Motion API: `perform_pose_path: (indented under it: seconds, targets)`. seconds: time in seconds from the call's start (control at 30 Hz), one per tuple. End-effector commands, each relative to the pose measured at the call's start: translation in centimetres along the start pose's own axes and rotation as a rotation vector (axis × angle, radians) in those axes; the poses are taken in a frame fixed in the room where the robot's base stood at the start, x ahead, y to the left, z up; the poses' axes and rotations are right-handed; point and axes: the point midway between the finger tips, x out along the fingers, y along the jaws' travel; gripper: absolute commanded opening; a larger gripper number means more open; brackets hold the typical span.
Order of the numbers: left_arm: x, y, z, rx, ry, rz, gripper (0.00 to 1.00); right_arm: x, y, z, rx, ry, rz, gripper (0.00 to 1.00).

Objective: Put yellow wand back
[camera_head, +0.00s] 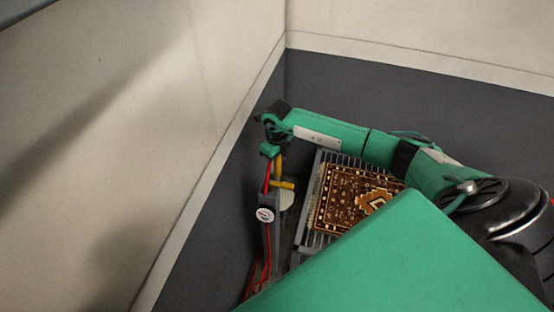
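The yellow wand (279,170) is small in view, with a short upright part and a stub pointing right. It is directly below my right gripper (271,152), beside a grey post with a round white tag (265,215). My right arm reaches in from the right, and its green hand points down at the wand's top. The fingertips are too small and dark to show whether they touch or grip it. The wand's lower end is hidden or blends into the post and the pale disc (286,200). My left gripper is out of view.
Red hoses (266,270) hang around the post. Pale walls with dark lower panels (450,110) meet in a corner close behind. My green body part covers the lower right.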

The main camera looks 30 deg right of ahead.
Motion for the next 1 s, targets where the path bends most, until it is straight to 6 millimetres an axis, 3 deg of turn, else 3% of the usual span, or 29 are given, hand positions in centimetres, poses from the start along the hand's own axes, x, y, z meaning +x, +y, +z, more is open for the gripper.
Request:
perform_pose_path:
  seconds: [0.33, 0.7, 1.0]
  targets:
    - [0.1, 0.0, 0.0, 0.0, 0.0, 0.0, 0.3, -1.0, -0.1, 0.1, 0.0, -0.003, -0.001, 0.49]
    - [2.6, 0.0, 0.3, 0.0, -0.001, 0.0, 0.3, -8.7, -0.1, 0.1, -0.001, -0.005, -0.002, 0.49]
    - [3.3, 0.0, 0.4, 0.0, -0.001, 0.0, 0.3, -12.2, 0.0, 0.0, 0.0, -0.001, 0.0, 0.49]
